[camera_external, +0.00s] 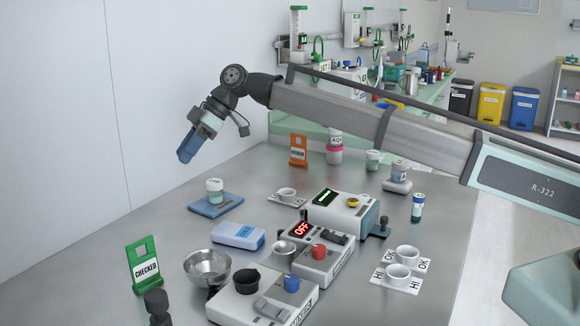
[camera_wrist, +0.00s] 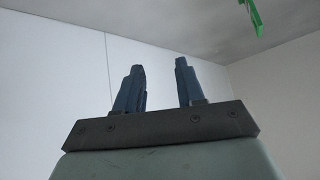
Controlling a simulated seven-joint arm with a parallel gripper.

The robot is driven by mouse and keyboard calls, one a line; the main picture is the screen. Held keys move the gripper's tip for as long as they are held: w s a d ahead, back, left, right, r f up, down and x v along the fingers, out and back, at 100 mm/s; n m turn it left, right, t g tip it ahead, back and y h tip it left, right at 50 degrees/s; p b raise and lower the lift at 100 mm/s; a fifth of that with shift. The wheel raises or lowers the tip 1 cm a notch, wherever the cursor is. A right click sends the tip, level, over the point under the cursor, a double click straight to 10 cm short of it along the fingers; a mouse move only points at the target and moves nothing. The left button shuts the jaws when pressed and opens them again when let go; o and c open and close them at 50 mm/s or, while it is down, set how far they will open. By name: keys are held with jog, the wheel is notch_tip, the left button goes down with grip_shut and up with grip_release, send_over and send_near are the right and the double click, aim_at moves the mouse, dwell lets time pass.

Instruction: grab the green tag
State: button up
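The green tag (camera_external: 142,253), a stand-up card with a white "CHECKED" label and a small hole near its top, stands upright at the left of the grey table. My gripper (camera_external: 186,156) is well above the table, up and to the right of the tag in the external view, clear of it. In the wrist view my gripper (camera_wrist: 161,84) has its two blue fingers apart with nothing between them. A green piece (camera_wrist: 256,17) at the top right of the wrist view is cut off by the frame; I cannot tell if it is the tag.
A metal bowl (camera_external: 208,267) stands right of the tag, with a dark knobbed object (camera_external: 156,305) in front. Devices with a red "OFF" display (camera_external: 301,230) fill the table's middle. An orange tag (camera_external: 298,148) stands at the back. The wall (camera_external: 60,120) rises behind the left edge.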

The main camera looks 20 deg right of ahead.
aim_at(144, 256)
jog(key=s+a+f+n+g+h, duration=0.1)
jog(key=s+a+n+h, duration=0.2)
jog(key=s, duration=0.7)
jog(key=s+a+n+h, duration=0.1)
jog(key=s+a+n, duration=0.3)
jog(key=s, duration=0.6)
jog(key=shift+m, duration=0.5)
jog(key=x, duration=1.4)
jog(key=shift+s+f, duration=0.1)
jog(key=shift+c, duration=0.3)
grip_shut()
